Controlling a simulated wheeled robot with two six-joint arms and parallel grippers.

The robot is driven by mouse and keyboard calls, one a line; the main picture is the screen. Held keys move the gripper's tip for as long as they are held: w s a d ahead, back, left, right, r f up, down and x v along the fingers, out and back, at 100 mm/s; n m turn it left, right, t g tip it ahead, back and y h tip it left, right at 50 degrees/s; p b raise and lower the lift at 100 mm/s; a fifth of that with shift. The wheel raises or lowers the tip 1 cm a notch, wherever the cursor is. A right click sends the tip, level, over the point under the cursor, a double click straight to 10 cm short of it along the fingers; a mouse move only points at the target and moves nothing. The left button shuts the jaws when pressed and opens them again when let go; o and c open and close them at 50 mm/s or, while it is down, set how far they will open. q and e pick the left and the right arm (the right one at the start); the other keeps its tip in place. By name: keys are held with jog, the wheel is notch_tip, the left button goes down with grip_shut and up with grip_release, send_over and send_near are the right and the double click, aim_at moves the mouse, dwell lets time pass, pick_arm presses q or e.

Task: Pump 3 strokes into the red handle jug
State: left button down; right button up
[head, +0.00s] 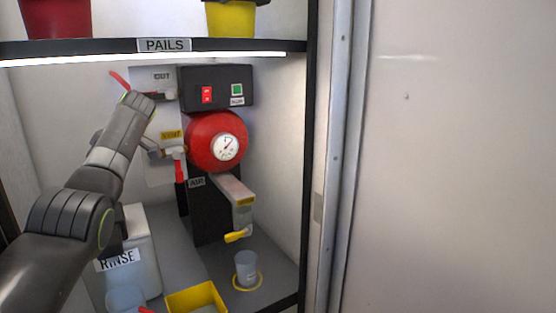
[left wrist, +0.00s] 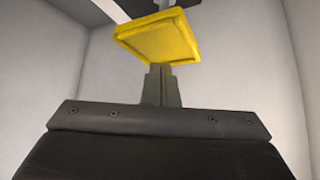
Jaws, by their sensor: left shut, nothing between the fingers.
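My left arm comes in from the left in the head view; its gripper is hidden behind its wrist, near the valve panel. In the left wrist view my left gripper (left wrist: 161,86) is shut and empty, its fingertips just below a yellow square plate (left wrist: 160,38); I cannot tell whether they touch. A translucent jug (head: 124,297) with a red part (head: 147,310), seemingly its handle, stands at the bottom edge, partly cut off. The proportioner has a red round tank (head: 203,142) with a gauge (head: 227,147) and a spout with a yellow tip (head: 238,236).
A clear cup (head: 246,266) stands in a yellow ring (head: 261,284) below the spout. A yellow bin (head: 180,302) and a white RINSE container (head: 142,245) are at the front. A PAILS shelf (head: 110,46) is above.

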pick_arm(q)
jog(key=shift+f, duration=0.15)
jog(key=shift+f+b, duration=1.9)
jog(key=shift+f, duration=0.95)
notch_tip(320, 180, up, 6)
jog(key=p, duration=0.6)
jog(key=shift+f, duration=0.1)
